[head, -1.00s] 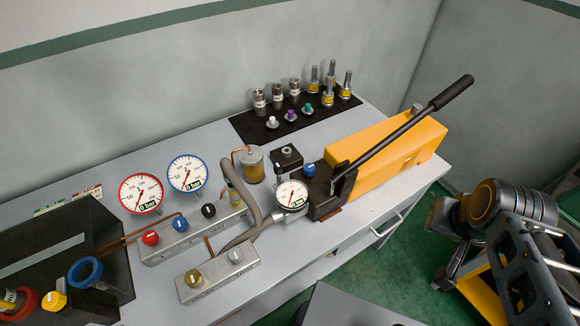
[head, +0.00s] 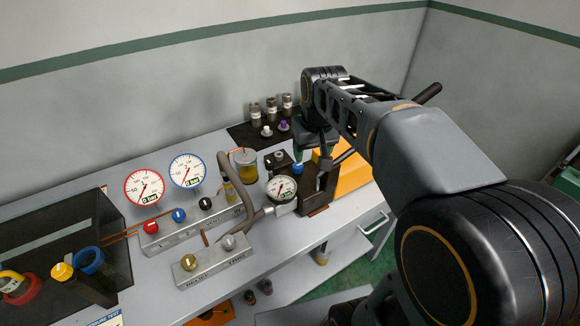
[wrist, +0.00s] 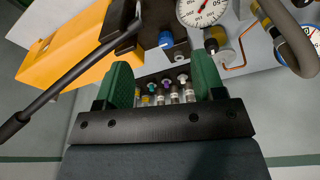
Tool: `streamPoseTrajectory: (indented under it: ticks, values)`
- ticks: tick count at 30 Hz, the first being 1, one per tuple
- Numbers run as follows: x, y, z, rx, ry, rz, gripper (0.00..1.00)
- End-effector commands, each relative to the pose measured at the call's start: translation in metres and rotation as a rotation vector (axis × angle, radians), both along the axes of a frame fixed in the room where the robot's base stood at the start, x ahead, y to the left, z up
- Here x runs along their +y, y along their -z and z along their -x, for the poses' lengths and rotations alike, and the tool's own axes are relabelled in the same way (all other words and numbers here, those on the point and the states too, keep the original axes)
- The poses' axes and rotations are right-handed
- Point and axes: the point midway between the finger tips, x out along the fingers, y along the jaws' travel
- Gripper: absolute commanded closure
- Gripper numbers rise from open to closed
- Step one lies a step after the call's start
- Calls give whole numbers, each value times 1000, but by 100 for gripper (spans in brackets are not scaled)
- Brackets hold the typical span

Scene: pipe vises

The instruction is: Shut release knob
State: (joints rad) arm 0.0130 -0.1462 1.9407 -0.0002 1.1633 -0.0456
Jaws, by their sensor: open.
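A blue knob (head: 298,168) sits on the dark block at the front end of the yellow hand pump (head: 352,176). I take it as the release knob; no label on it can be read. In the wrist view the blue knob (wrist: 166,39) lies beyond my fingertips, roughly centred between them and apart from both. My gripper (head: 313,158) hangs above the pump's front end, pointing down. In the wrist view its green fingers (wrist: 162,75) are spread wide with nothing between them. My arm hides much of the pump body in the head view.
The black pump lever (wrist: 62,82) slants past the left finger in the wrist view. A round gauge (head: 281,188) and a grey hose stand close beside the knob. Fittings (head: 271,110) stand on a black mat behind. Valve blocks (head: 212,258) lie to the left.

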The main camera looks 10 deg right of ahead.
Motion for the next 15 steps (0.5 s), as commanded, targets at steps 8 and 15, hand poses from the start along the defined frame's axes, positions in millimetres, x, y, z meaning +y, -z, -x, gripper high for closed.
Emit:
streamPoseTrajectory:
  ticks: [8, 15]
  values:
    - [2, 8, -86, 134, -29, 2, 37]
    - [3, 20, -114, 181, -39, 1, 37]
